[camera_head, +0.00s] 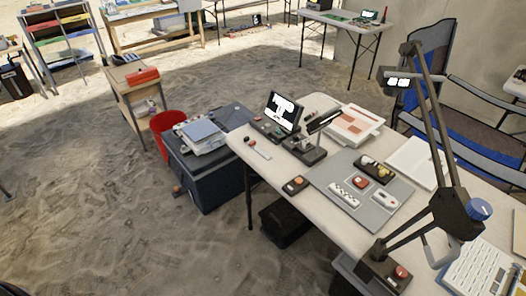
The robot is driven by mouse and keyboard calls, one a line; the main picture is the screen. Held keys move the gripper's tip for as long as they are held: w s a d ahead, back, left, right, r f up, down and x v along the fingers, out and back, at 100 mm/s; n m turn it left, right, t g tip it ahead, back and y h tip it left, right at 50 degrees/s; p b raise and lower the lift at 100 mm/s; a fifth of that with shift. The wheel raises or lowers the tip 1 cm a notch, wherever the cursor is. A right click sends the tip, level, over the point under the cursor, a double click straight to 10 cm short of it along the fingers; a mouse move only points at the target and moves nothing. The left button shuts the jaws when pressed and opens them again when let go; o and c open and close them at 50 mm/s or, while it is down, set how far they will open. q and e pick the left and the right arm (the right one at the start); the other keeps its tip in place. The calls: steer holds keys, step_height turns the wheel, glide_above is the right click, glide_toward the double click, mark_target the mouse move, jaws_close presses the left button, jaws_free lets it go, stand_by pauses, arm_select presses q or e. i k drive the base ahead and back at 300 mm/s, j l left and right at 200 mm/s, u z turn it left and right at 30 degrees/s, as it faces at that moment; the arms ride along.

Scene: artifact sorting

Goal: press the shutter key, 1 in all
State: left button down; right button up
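No gripper of mine shows in the head view. Several small controls stand on the white table (262,172), and I cannot tell for sure which is the shutter key. A small dark box with an orange-red button (295,184) lies near the table's left front edge. A red button block (359,182) sits on the grey mat (330,173), beside a white strip with dark dots (346,195). Another red knob (400,271) is on the dark base of a jointed lamp (460,213). Whether any key is pressed is too small to see.
A small dark screen (283,111) and a dark stand (306,150) are at the table's far left. The lamp arm crosses the right side. A white keyboard-like panel (480,272) lies front right. A dark crate (205,177) and red bin (163,127) stand left. Sandy floor is open at left.

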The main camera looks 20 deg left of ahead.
mark_target(298, 181)
steer(key=i+j+u, duration=0.1)
steer(key=i+u, duration=0.2)
steer(key=i, duration=0.25)
steer(key=i+u, duration=0.35)
steer(key=i, duration=0.15)
